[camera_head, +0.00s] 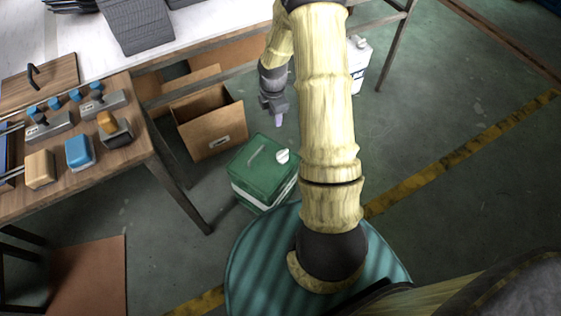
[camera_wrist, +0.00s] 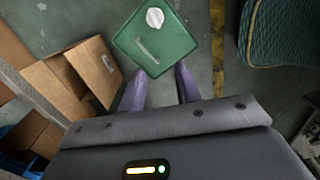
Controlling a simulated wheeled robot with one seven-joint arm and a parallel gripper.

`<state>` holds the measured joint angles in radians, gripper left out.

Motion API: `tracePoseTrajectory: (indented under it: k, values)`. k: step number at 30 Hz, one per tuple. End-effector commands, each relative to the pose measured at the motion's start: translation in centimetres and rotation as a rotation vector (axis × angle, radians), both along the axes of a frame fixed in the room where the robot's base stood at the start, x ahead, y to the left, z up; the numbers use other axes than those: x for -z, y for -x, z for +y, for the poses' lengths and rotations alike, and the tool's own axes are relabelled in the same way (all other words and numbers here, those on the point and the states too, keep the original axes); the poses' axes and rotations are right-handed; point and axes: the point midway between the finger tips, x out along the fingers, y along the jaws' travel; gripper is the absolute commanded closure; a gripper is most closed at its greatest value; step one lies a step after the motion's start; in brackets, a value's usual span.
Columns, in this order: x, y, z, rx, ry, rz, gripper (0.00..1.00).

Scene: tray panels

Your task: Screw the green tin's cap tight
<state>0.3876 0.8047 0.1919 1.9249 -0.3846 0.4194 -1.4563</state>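The green tin (camera_head: 262,172) stands on the floor below my gripper in the head view, with a white band round its lower side. Its white cap (camera_head: 282,156) sits at the right of its top, beside a raised handle (camera_head: 257,153). In the wrist view the green tin (camera_wrist: 165,48) lies beyond the fingertips, with the white cap (camera_wrist: 155,17) near its far corner. Whether the cap is tight cannot be seen. My gripper (camera_head: 278,121) is above and behind the tin, apart from it. Its two purple fingers (camera_wrist: 160,82) are spread with nothing between them.
An open cardboard box (camera_head: 211,122) stands left of the tin and shows in the wrist view (camera_wrist: 95,68). A wooden table (camera_head: 130,140) with blocks is at left. A white container (camera_head: 357,62) stands behind my arm. The floor at right is clear.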

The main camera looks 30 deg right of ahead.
Motion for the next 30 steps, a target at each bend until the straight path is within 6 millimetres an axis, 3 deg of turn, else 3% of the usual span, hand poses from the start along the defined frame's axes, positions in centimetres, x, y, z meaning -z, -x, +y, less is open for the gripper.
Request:
tracePoseTrajectory:
  k: [1, 3, 6, 20, 26, 30]
  values:
    - [4.0, -0.4, -0.8, -0.065, -0.007, 0.012, 0.66]
    - [6.7, -0.8, -1.7, -0.157, -0.013, 0.019, 0.66]
    - [8.8, -1.2, -2.4, -0.245, -0.018, 0.025, 0.66]
    - [9.4, -1.3, -2.7, -0.283, -0.02, 0.028, 0.66]
    - [11.5, -1.3, -2.6, -0.283, -0.02, 0.029, 0.66]
    - [13.9, -1.2, -2.6, -0.283, -0.021, 0.03, 0.66]
